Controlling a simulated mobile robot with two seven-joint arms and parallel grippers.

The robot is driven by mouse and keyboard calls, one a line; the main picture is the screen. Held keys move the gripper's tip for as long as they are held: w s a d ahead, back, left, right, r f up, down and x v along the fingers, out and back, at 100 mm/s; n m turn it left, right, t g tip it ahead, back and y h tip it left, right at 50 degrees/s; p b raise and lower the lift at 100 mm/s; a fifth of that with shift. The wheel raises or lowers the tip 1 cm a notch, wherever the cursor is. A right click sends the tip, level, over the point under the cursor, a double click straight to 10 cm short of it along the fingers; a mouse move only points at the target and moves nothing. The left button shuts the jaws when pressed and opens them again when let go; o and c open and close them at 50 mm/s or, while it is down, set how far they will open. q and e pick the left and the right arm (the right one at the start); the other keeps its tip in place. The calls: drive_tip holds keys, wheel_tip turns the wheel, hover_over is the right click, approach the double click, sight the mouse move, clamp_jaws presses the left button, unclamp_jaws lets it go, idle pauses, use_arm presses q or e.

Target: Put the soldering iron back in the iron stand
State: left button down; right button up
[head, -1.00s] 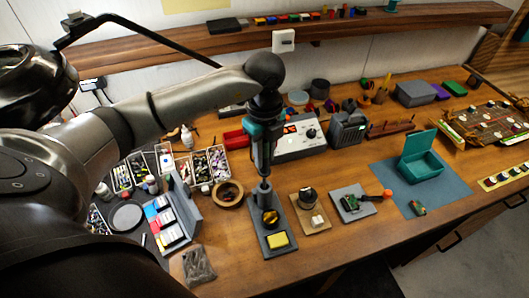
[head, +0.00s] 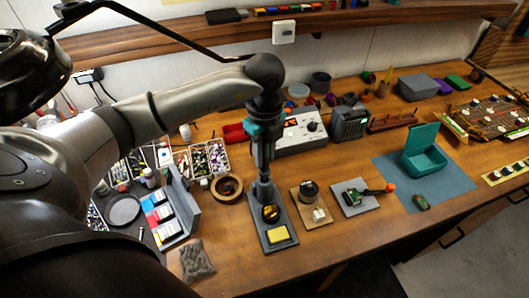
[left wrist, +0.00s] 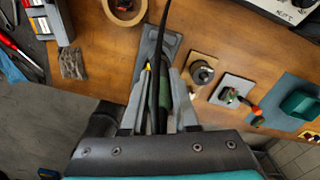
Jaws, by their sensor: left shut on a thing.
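My left gripper (head: 264,188) points down over the back part of the iron stand (head: 286,246), a grey base with a yellow sponge (head: 278,235) at its front. A dark round holder with a brass-coloured part (head: 270,213) sits just below the fingers. In the left wrist view, the gripper (left wrist: 160,88) is shut on the soldering iron (left wrist: 163,92), whose dark green handle lies between the fingers. A black strip, seemingly its cable, runs up the picture. The stand's base (left wrist: 172,42) shows behind it. The iron's tip is hidden, so I cannot tell whether it is in the holder.
A wooden board with a small spool (head: 308,190) stands close right of the stand. A circuit board on a grey plate (head: 356,197) is further right. A round wooden dish (head: 227,188) is at the left. Bare table lies in front.

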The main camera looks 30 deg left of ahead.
use_arm(q)
drive_tip(key=shift+f+b, duration=1)
drive_tip(key=shift+f, duration=0.45)
drive_tip(key=c, duration=0.6)
unclamp_jaws()
drive_tip(key=shift+o, duration=0.3)
drive_tip(key=o, duration=0.3)
drive_tip(key=shift+o, duration=0.2)
